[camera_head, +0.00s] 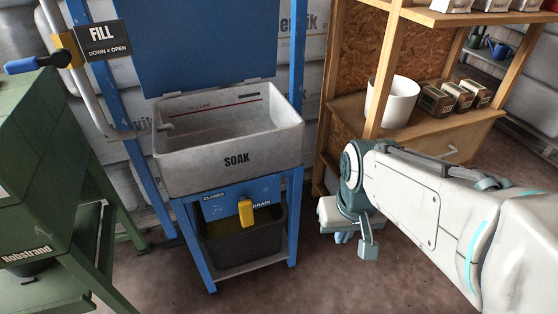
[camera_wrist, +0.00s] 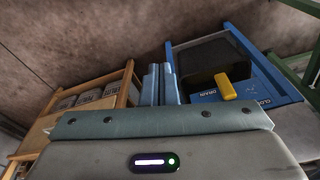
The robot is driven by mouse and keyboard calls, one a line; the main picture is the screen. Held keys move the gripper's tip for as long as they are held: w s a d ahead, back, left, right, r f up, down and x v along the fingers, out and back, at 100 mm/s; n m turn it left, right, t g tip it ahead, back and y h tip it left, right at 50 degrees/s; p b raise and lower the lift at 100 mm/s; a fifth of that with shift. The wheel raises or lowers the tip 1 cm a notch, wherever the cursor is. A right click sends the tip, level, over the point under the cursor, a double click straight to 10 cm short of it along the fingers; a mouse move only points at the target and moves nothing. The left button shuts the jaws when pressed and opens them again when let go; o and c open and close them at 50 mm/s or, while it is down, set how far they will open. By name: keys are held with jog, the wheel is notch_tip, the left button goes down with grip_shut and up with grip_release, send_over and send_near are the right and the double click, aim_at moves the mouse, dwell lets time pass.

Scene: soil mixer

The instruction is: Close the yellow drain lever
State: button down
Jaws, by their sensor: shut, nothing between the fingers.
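The yellow drain lever (camera_head: 246,211) is on the blue panel (camera_head: 225,198) below the grey soak basin (camera_head: 237,158). It hangs downward, beside the word DRAIN; the word CLOSED is at the panel's upper left. In the wrist view the lever (camera_wrist: 226,88) appears upside down, right of my fingers. My gripper (camera_wrist: 161,88) is shut and empty, its blue fingers together. In the head view my gripper (camera_head: 342,237) is right of the blue stand, low down, clearly apart from the lever.
A dark bin (camera_head: 240,245) stands under the basin, between the stand's blue legs. A wooden shelf (camera_head: 440,130) with a white pot (camera_head: 394,101) is at the right. A green machine (camera_head: 40,180) is at the left. A blue-handled fill lever (camera_head: 36,65) is at upper left.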

jog(key=shift+w, duration=0.1)
dwell(0.3)
jog(key=w+a+f+g+y+b, duration=0.25)
jog(key=w+f+y, duration=0.2)
jog(key=f, duration=0.45)
jog(key=w+a+f+g+y+b, duration=0.1)
jog(key=w+a+f+y+b, duration=0.3)
jog(key=f, duration=0.4)
jog(key=w+d+f+m+t+y+b, duration=0.3)
jog(key=w+f+t+y, duration=0.4)
jog(key=w+f+t, duration=0.3)
notch_tip(320, 180, down, 2)
jog(key=w+d+m, duration=0.1)
jog(key=w+m, duration=0.1)
jog(key=shift+w+m+t, duration=0.35)
jog(key=shift+w+m, duration=0.05)
jog(key=shift+a+f, duration=0.1)
